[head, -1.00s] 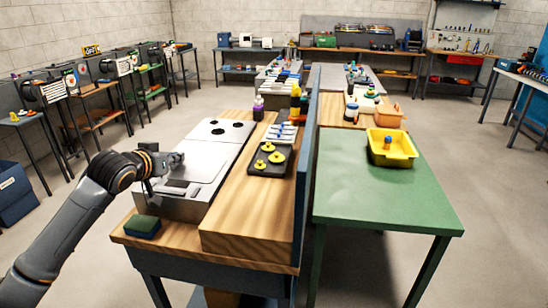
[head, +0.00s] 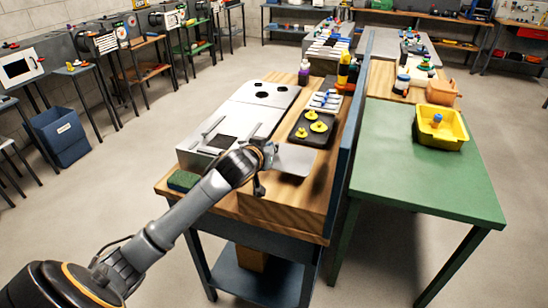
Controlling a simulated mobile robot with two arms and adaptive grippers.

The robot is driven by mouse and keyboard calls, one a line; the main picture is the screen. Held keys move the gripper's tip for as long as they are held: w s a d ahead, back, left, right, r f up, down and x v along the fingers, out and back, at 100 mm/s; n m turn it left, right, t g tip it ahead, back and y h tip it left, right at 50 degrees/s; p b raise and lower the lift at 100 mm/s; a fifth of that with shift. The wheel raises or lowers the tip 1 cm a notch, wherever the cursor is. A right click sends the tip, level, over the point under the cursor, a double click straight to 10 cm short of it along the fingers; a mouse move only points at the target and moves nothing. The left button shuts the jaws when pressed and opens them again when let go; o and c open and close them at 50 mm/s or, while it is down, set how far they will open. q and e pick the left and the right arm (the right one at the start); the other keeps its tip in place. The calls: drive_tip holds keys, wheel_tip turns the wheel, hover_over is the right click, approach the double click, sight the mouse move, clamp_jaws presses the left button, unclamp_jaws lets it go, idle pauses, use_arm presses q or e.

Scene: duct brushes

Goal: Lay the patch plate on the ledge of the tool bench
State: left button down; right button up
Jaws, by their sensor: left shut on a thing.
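The patch plate (head: 295,160) is a thin, light grey sheet. My left gripper (head: 271,153) is shut on its left edge. The plate is over the front part of the raised wooden ledge (head: 290,203) of the tool bench, roughly level. A dark shadow lies on the wood beside it, and I cannot tell whether the plate touches the ledge. The grey metal duct (head: 262,112) lies along the bench to the left, with a dark opening near its front end. My right gripper is not in view.
A black tray (head: 297,136) with yellow knobbed pieces sits on the ledge just behind the plate. A green sponge (head: 183,181) lies at the bench's front left corner. A blue panel (head: 345,150) borders the ledge on the right. The front of the ledge is bare.

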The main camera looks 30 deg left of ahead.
use_arm(q)
drive_tip(key=f, duration=0.1)
drive_tip(key=d+f, duration=0.1)
drive_tip(key=f, duration=0.1)
drive_tip(key=shift+w+f+p, duration=0.2)
drive_tip(key=shift+p, duration=0.2)
drive_tip(key=shift+a+f, duration=0.1)
drive_tip(key=shift+f, duration=0.15)
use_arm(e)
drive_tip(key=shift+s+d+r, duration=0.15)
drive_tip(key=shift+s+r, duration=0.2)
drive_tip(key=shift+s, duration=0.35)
use_arm(q)
drive_tip(key=shift+f, duration=0.15)
drive_tip(key=c, duration=1.5)
unclamp_jaws()
drive_tip(key=shift+s, duration=0.15)
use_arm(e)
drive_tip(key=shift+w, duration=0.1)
use_arm(q)
drive_tip(key=b+v, duration=0.1)
drive_tip(key=v, duration=1.1)
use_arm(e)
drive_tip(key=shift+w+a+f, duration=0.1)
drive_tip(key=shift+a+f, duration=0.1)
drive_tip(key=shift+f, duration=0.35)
